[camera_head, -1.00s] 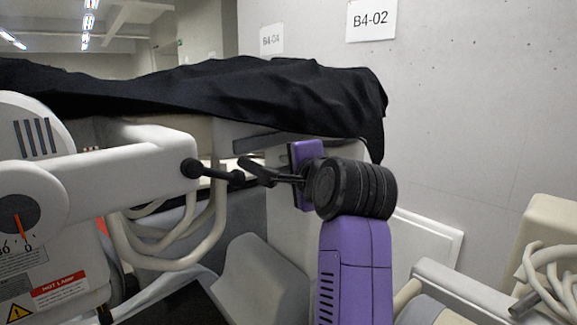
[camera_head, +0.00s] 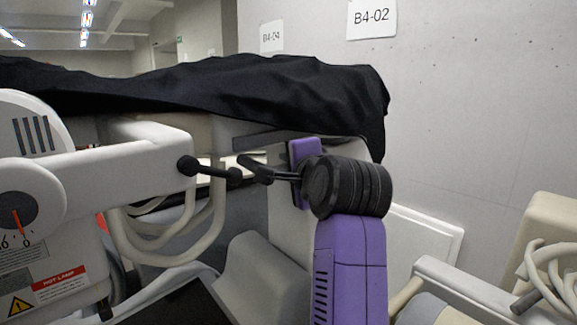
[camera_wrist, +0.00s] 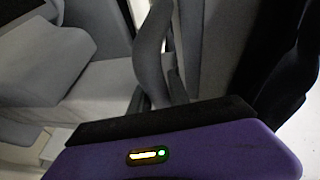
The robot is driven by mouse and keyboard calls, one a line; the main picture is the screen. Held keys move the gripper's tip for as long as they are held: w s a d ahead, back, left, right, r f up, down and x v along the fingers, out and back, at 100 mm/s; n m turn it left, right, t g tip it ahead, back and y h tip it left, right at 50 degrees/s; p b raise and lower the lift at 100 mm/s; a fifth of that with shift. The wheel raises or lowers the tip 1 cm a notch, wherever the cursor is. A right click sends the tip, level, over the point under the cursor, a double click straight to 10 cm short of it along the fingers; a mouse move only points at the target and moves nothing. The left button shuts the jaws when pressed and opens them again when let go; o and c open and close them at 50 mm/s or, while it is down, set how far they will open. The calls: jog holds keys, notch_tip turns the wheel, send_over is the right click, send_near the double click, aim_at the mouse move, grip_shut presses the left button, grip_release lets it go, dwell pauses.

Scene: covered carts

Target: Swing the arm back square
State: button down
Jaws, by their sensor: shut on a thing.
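A white machine arm (camera_head: 120,158) reaches rightward from a round hub at the left. A dark dial (camera_head: 17,213) on it carries an orange pointer, which stands close to the 0 mark. A black bar handle (camera_head: 212,172) with a knob at each end sticks out from the arm's right end. My gripper (camera_head: 251,169) is at the handle's right knob, shut on the handle. The contact is small and dark in the head view.
A black cover (camera_head: 240,95) drapes over the cart just above and behind my gripper. Pale hoses (camera_head: 165,250) loop below the white arm. A grey wall (camera_head: 470,110) stands behind, with a second cart (camera_head: 470,290) at the lower right.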

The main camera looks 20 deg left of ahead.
jog(key=shift+w+d+r, duration=0.1)
jog(key=shift+d+r, duration=0.05)
jog(key=shift+r, duration=0.55)
jog(key=c, duration=1.4)
grip_release()
jog(key=shift+o, duration=0.7)
jog(key=shift+f, duration=0.3)
jog(key=b+v, duration=0.2)
jog(key=v, duration=0.5)
jog(key=shift+s+d+b, duration=0.2)
jog(key=shift+s+b, duration=0.05)
jog(key=shift+b, duration=0.1)
jog(key=shift+c, duration=0.4)
